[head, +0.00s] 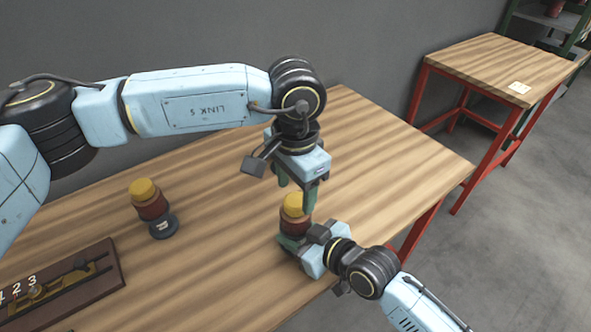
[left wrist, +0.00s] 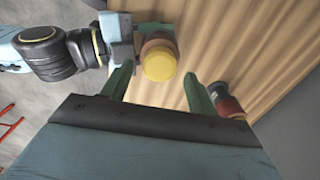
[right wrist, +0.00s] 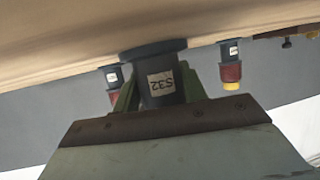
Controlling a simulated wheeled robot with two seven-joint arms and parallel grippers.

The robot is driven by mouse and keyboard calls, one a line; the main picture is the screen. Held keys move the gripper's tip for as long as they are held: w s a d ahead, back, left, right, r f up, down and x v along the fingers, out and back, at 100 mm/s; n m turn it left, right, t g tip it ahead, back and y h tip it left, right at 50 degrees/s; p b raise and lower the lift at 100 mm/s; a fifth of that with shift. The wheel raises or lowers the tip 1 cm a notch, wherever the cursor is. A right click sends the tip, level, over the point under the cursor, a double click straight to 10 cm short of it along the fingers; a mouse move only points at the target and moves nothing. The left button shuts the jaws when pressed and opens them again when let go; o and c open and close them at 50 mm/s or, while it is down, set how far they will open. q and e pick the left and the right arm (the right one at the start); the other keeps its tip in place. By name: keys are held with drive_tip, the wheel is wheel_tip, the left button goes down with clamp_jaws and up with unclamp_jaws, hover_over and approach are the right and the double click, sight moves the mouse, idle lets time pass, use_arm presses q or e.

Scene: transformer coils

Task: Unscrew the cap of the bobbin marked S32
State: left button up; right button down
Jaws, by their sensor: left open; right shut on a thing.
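The bobbin marked S32 (right wrist: 158,88) shows its dark base and label upside down in the right wrist view. My right gripper (head: 296,243) is shut on that base near the table's front edge. The bobbin's yellow cap (head: 294,204) sits on top of its reddish-brown coil (head: 294,222). My left gripper (head: 297,192) points down from above, open, with its fingertips around or just above the cap; I cannot tell which. In the left wrist view the cap (left wrist: 159,66) lies between the two green fingers, with gaps on both sides.
Another yellow-capped bobbin (head: 152,207) stands upright to the left on the wooden table (head: 400,170). The right wrist view shows two other bobbins, left (right wrist: 114,84) and right (right wrist: 231,68). A dark numbered board (head: 75,285) lies front left. The table's right side is clear.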

use_arm(q)
drive_tip(key=shift+f, duration=1.4)
drive_tip(key=shift+c, duration=0.5)
